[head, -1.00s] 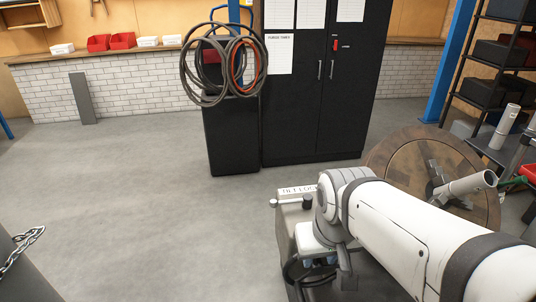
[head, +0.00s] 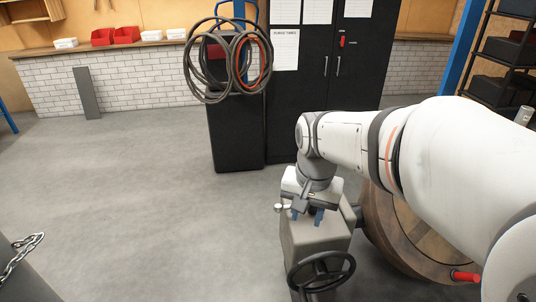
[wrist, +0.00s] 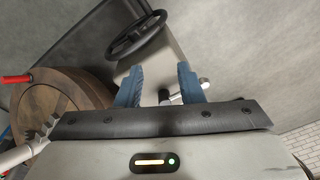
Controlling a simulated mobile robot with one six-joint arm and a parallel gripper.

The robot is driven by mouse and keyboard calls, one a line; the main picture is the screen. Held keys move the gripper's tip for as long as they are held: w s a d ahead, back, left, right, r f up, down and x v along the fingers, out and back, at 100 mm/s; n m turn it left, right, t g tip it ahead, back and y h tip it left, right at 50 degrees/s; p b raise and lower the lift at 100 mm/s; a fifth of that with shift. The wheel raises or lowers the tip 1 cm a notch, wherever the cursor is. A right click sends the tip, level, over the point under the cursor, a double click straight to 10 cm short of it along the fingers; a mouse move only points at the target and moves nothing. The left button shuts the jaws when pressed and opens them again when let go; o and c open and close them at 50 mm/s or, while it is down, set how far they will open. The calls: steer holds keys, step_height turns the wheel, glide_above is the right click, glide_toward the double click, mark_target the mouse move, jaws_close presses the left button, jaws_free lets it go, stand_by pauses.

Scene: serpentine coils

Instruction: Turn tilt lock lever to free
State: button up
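The tilt lock lever shows in the head view as a small pale knob (head: 279,208) at the left edge of the grey machine housing (head: 318,243). In the wrist view the lever (wrist: 203,85) is a short metal bar with a round end, beside the right finger and partly hidden by it. Its dark pivot lies low between the fingers. My gripper (head: 306,215) points down over the top of the housing, its blue fingers apart. The wrist view shows the same open gripper (wrist: 159,72). I cannot tell whether a finger touches the lever. The lever's label is hidden now.
A black handwheel (head: 320,272) is on the near side of the housing. A large wooden disc (head: 405,235) with a red handle (head: 466,277) stands to the right, under my arm. A black cabinet (head: 300,120) stands behind.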

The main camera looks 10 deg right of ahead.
steer(key=w+f+m+g+p, duration=0.1)
steer(key=w+f+m+g, duration=0.1)
steer(key=w+m, duration=0.55)
steer(key=w+f+m+g+p, duration=0.1)
steer(key=w+f+m, duration=0.3)
steer(key=w, duration=0.7)
steer(key=shift+m, duration=0.65)
steer(key=f, duration=0.2)
steer(key=s+f, duration=0.1)
steer(key=f, duration=0.1)
steer(key=s+f+p, duration=0.1)
steer(key=f, duration=0.1)
steer(key=shift+r, duration=0.1)
jaws_close()
